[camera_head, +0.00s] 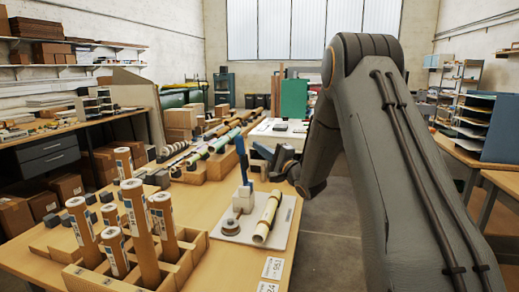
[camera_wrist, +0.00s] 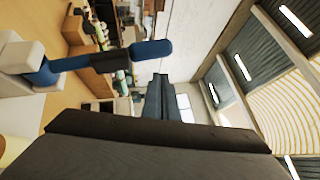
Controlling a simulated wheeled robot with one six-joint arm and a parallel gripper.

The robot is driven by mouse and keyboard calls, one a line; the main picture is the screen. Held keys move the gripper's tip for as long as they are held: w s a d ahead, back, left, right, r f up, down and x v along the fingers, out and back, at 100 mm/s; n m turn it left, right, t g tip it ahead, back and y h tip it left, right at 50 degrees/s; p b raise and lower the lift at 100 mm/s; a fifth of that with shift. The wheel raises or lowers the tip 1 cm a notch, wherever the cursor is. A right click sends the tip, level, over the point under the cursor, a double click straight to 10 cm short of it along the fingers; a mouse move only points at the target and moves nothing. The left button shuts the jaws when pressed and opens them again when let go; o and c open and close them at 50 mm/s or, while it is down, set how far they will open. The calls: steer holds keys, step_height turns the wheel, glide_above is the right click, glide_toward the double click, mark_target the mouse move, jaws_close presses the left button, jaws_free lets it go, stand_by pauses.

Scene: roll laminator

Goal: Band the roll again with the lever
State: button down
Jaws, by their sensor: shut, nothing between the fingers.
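The blue lever (camera_head: 241,160) stands nearly upright on a pale block-shaped device (camera_head: 243,199) on the bench. In the wrist view the lever (camera_wrist: 105,60) lies sideways across the upper left, its rounded end pointing right. A cream roll (camera_head: 268,217) lies beside the device on a light base plate (camera_head: 285,226); any band on it is too small to tell. My gripper (camera_head: 268,157) is just right of the lever, apart from it as far as I can see. Its fingers (camera_wrist: 160,82) are shut and empty in the wrist view.
A wooden rack (camera_head: 105,280) with several upright brown tubes stands at the front left. A round knob-like piece (camera_head: 230,227) sits on the plate's left side. Label cards (camera_head: 273,268) lie near the bench's front edge. Long rolls (camera_head: 215,143) lie behind. Open floor (camera_head: 335,235) is on the right.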

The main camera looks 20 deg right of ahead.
steer(key=s+d+r+b, duration=0.1)
steer(key=s+d+b, duration=0.1)
steer(key=s+d, duration=0.5)
steer(key=s, duration=0.3)
steer(key=shift+s+d+r, duration=0.2)
steer(key=shift+d+r, duration=0.05)
steer(key=shift+r, duration=0.05)
stand_by(0.4)
steer(key=s+a+f+n+g+h, duration=0.2)
steer(key=s+f+n+g+h, duration=0.15)
steer(key=f, duration=0.25)
steer(key=s+a+f+n+g+h, duration=0.25)
steer(key=s+f+g+h, duration=0.2)
steer(key=f, duration=0.25)
steer(key=s+a+f+n+g, duration=0.2)
steer(key=s+n+g, duration=0.1)
steer(key=s, duration=0.5)
steer(key=s+a+f+n+g, duration=0.2)
steer(key=s+f+n+g, duration=0.1)
steer(key=s, duration=0.6)
steer(key=s+a+f+n+g, duration=0.3)
steer(key=s, duration=0.6)
steer(key=shift+b, duration=0.35)
steer(key=shift+a+f, duration=0.1)
